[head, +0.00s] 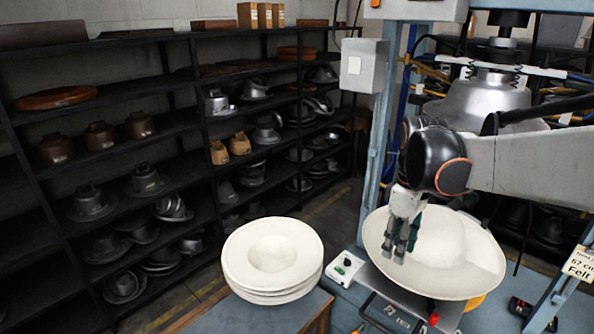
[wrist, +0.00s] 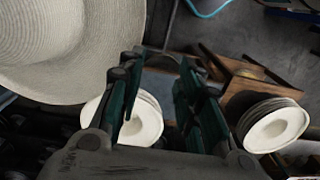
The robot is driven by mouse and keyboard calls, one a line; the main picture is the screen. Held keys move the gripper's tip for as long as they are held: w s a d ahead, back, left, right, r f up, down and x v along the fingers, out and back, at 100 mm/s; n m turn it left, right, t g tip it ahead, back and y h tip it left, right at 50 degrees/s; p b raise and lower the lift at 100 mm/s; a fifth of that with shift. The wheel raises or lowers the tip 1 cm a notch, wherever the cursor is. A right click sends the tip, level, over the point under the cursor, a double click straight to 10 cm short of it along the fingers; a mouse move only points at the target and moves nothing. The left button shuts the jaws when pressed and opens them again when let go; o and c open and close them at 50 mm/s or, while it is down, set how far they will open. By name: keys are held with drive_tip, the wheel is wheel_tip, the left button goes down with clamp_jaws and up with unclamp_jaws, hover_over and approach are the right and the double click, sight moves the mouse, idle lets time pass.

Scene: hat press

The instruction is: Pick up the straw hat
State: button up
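The straw hat (head: 452,238) is large and cream-white, with a wide brim and a rounded crown. It lies under the press at the right of the head view. In the wrist view its woven brim (wrist: 50,70) fills the upper left. My gripper (head: 402,248) points down in front of the left part of the hat in the head view. In the wrist view my gripper (wrist: 160,68) has its dark green fingers apart with nothing held between them. The brim edge ends close beside the left finger; I cannot tell if they touch.
A stack of pale hats (head: 272,255) sits on a blue-topped table (head: 245,316) left of the press. The wrist view shows another pale stack (wrist: 272,126) at right. The press head (head: 478,100) hangs above the hat. Dark shelves (head: 105,160) with metal moulds line the left wall.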

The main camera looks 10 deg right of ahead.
drive_tip(key=w+d+r+m, duration=0.1)
drive_tip(key=w+d+r, duration=0.1)
drive_tip(key=d, duration=0.1)
approach(397, 272)
drive_tip(key=s+a, duration=0.1)
drive_tip(key=s+a+f, duration=0.1)
drive_tip(key=s, duration=0.1)
drive_tip(key=shift+s+f+p, duration=0.15)
drive_tip(key=shift+f+p, duration=0.05)
drive_tip(key=shift+p, duration=0.15)
drive_tip(key=f, duration=0.4)
drive_tip(key=shift+w+a+f, duration=0.1)
drive_tip(key=shift+w+f, duration=0.05)
drive_tip(key=shift+w, duration=0.1)
drive_tip(key=shift+f, duration=0.5)
drive_tip(key=shift+c, duration=0.4)
clamp_jaws()
